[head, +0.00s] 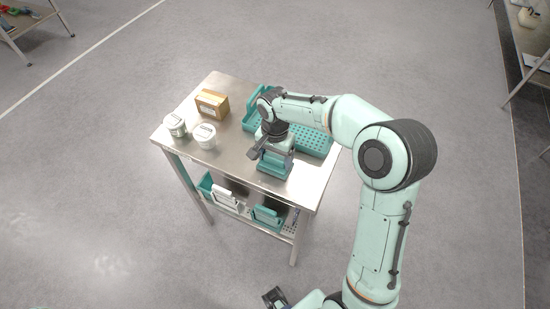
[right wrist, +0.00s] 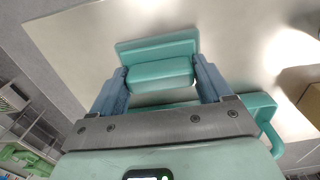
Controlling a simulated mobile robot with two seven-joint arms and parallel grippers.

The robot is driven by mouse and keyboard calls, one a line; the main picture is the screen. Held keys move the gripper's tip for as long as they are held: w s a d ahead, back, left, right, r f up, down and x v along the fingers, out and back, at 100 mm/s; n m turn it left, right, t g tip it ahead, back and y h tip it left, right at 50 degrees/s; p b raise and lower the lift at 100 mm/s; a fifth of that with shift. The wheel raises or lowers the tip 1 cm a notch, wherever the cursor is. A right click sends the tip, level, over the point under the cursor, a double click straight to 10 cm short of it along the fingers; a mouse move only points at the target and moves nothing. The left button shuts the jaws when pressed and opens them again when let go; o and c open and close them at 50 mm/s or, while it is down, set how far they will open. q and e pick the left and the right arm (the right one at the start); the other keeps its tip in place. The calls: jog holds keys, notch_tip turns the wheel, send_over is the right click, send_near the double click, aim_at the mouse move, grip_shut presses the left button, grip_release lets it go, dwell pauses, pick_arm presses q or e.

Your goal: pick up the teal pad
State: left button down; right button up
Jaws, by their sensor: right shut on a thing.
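The teal pad (head: 274,168) is at the front right of the steel table, under my right gripper (head: 276,155). In the right wrist view the teal pad (right wrist: 157,49) shows as a flat plate with a thick rounded block on it. The two blue-grey fingers of my right gripper (right wrist: 162,75) are shut on the sides of that block. I cannot tell whether the pad touches the table top. My left gripper (head: 275,297) shows only in part at the bottom edge of the head view, away from the table, and its jaw opening is unclear.
A teal perforated tray (head: 314,143) lies behind the pad, partly hidden by my right arm. A cardboard box (head: 212,105) and two white tubs (head: 205,136) (head: 175,126) stand on the left of the table (head: 232,160). Teal and white bins (head: 268,215) sit on its lower shelf.

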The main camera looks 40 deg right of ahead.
aim_at(275, 156)
pick_arm(q)
jog(key=r+p, duration=0.1)
jog(key=w+r+p, duration=0.2)
jog(key=shift+r, duration=0.4)
pick_arm(e)
notch_tip(275, 156, up, 20)
jog(key=shift+f, duration=0.1)
